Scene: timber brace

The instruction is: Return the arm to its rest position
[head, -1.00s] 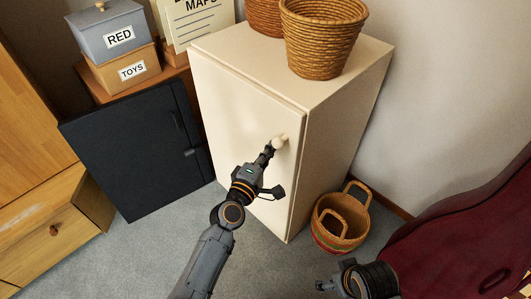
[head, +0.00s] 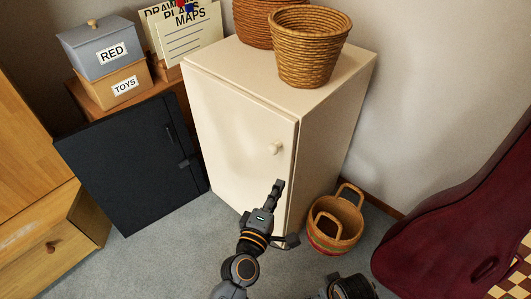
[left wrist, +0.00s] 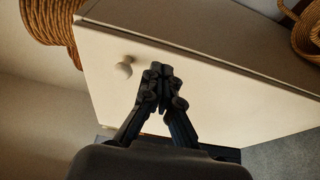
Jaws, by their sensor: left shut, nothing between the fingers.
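My left gripper (head: 278,186) is shut and empty in front of the lower door of a cream cabinet (head: 235,140). Its fingertips are below the round door knob (head: 276,148) and apart from it. In the left wrist view the closed fingers (left wrist: 160,72) show in front of the cabinet door (left wrist: 220,100), with the knob (left wrist: 124,67) to their left. The cabinet door looks closed. Part of my right arm shows at the bottom edge of the head view, but its fingers cannot be made out clearly.
Wicker baskets (head: 310,50) stand on the cabinet. A handled basket (head: 335,222) is on the floor at its right. A dark portfolio (head: 130,165) leans at the left, near labelled boxes (head: 103,50). A dark red case (head: 440,225) stands at the right. Grey carpet (head: 165,250) is clear in front.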

